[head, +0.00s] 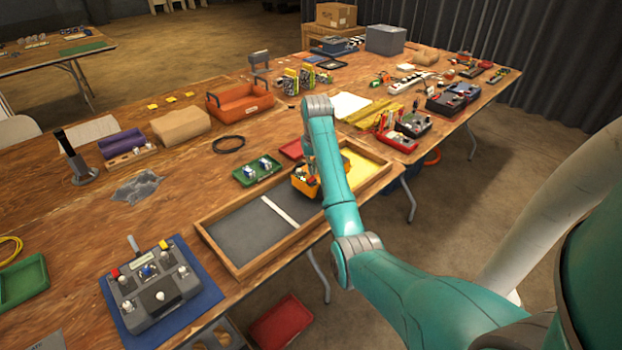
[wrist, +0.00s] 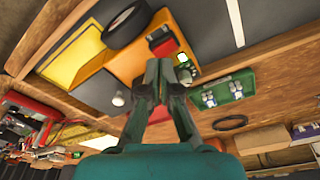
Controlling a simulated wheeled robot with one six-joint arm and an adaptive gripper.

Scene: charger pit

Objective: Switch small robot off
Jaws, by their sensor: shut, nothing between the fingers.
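The small robot (head: 304,184) is an orange-yellow box in the shallow wooden tray (head: 213,243), partly hidden behind my arm in the head view. In the wrist view its orange body (wrist: 127,64) shows a black wheel (wrist: 127,23), a red switch-like part (wrist: 162,43) on a dark mount, and a small bright green-and-white spot (wrist: 183,57) beside it. My gripper (wrist: 168,66) is shut and empty, its tips close to the red part. I cannot tell whether they touch it. In the head view my arm hides most of the gripper.
The tray has a dark grey floor, a white strip (head: 279,210) and a yellow area (head: 364,168). A green tray (head: 243,183) stands just behind it. A grey control box (head: 157,295) on a blue mat is at front left. An orange tote (head: 222,110) stands farther back.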

